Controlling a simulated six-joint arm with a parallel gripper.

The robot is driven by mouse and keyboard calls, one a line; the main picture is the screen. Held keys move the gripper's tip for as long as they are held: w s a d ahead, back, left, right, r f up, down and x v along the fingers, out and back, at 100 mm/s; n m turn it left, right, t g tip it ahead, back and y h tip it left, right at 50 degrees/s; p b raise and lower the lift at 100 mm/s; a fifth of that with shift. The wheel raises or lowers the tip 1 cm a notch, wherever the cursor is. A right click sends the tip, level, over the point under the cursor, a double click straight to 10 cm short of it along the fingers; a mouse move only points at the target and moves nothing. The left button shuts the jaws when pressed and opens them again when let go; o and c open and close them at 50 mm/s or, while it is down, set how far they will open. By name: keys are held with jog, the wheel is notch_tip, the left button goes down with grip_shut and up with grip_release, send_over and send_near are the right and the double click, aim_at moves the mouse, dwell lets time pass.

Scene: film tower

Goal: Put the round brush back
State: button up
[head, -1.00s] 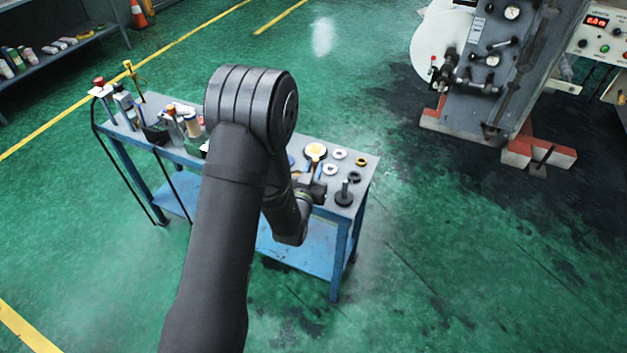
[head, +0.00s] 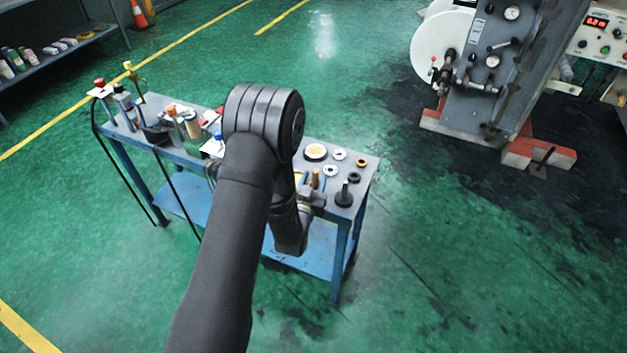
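My arm reaches over the blue-legged bench, and my gripper (head: 314,201) is low over its right part, small and partly hidden by my wrist. I cannot tell whether its fingers are open or shut. A small upright tan wooden handle (head: 316,178) shows just behind the gripper; it may be part of the round brush, but its bristles are not clear. A round dark-rimmed piece with a cream-yellow face (head: 316,151) lies behind it. A black round base with an upright peg (head: 344,196) stands at the front right, close to the gripper.
Pale rings (head: 330,171) and a dark yellowish ring (head: 361,163) lie on the bench top (head: 366,179). Bottles and small containers (head: 190,124) crowd its left half. A large grey machine (head: 490,80) stands on the green floor at the right.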

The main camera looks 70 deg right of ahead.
jog(key=shift+r, duration=0.1)
jog(key=shift+a, duration=0.1)
jog(key=s+a, duration=0.1)
jog(key=a, duration=1)
jog(key=shift+s+a+r, duration=0.15)
jog(key=shift+s+a, duration=0.15)
jog(key=shift+s, duration=0.1)
jog(key=d, duration=0.4)
jog(key=w+d, duration=0.1)
jog(key=d, duration=0.3)
jog(key=w+d, duration=0.1)
jog(key=d, duration=0.3)
jog(key=shift+d, duration=0.1)
jog(key=shift+s+r, duration=0.1)
jog(key=shift+r, duration=1.05)
